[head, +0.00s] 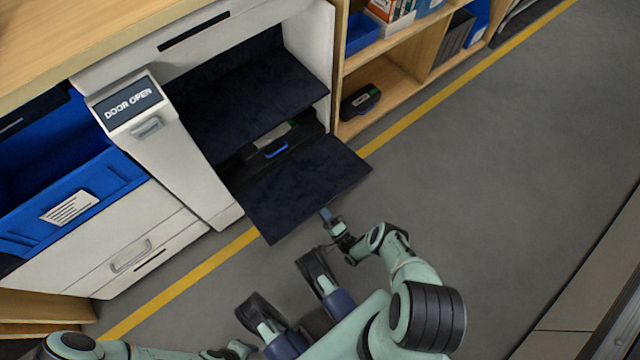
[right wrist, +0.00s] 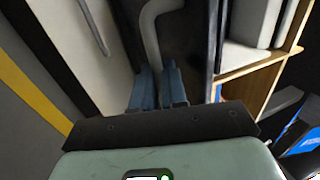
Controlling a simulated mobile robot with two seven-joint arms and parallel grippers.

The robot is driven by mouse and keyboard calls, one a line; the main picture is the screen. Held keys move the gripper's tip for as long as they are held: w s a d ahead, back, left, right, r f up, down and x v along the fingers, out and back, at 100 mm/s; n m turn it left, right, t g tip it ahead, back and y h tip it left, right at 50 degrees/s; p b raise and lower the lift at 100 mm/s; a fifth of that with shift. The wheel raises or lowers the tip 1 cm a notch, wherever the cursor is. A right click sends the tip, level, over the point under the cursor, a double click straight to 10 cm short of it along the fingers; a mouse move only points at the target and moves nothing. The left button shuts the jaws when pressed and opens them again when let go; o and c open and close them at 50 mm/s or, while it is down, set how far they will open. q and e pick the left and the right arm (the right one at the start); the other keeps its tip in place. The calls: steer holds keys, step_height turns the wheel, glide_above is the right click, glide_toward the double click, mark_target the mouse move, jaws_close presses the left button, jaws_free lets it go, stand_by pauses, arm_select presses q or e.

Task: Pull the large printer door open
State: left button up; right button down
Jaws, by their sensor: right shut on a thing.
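The printer (head: 215,200) is a white cabinet whose small screen (head: 133,104) reads "DOOR OPEN". Its large door (head: 300,190) is a dark panel folded down and outward, low over the floor. A dark interior shows behind it. My right gripper (head: 328,214) is at the door's outer edge. In the right wrist view, my right gripper (right wrist: 160,82) has its blue fingers shut on a grey curved handle (right wrist: 152,30).
A wooden shelf (head: 385,95) with boxes and a dark case (head: 360,101) stands right of the printer. A blue bin (head: 75,200) is at the left. A yellow line (head: 180,285) crosses the grey floor (head: 500,140), which is clear to the right.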

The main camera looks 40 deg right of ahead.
steer(key=shift+w+d, duration=0.1)
steer(key=shift+w, duration=0.25)
stand_by(0.3)
steer(key=c, duration=1.2)
jaws_free()
steer(key=shift+f, duration=0.1)
steer(key=shift+s, duration=0.1)
